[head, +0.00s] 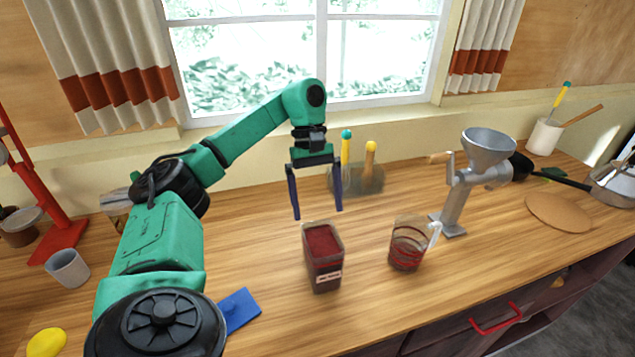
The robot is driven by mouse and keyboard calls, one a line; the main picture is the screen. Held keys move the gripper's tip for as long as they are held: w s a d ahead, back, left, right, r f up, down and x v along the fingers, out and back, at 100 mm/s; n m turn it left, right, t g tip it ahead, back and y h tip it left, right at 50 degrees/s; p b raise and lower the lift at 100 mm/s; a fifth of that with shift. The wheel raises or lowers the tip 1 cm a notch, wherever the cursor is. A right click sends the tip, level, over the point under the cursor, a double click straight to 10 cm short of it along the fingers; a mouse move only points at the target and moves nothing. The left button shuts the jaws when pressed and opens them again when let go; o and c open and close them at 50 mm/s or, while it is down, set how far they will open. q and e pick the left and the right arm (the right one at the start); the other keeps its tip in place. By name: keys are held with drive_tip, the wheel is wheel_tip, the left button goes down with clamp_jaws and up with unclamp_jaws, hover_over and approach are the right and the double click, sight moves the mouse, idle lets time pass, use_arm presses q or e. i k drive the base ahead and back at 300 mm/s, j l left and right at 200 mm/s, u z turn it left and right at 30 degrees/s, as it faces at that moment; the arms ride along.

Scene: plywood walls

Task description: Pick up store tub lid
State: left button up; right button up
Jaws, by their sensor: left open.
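A clear rectangular store tub (324,275) with dark red contents and a small white label stands upright on the wooden counter. Its top looks red, and I cannot tell whether a clear lid covers it. A flat blue square piece (239,309) lies on the counter to the left of the tub, partly behind my left arm; I cannot tell if it is the lid. My left gripper (318,214) is open and empty, its two dark fingers pointing down just above and behind the tub, apart from it. My right gripper is out of view.
A clear measuring jug (407,250) with red marks stands right of the tub. A grey grinder (458,190) stands further right, near a round board (558,212). A clear holder (365,180) with yellow-handled tools is behind the gripper. A grey cup (68,268) is at left.

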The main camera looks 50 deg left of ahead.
sight(239, 308)
drive_tip(key=k+l, duration=0.35)
drive_tip(key=l, duration=0.15)
drive_tip(key=k+l, duration=0.75)
drive_tip(key=l, duration=0.25)
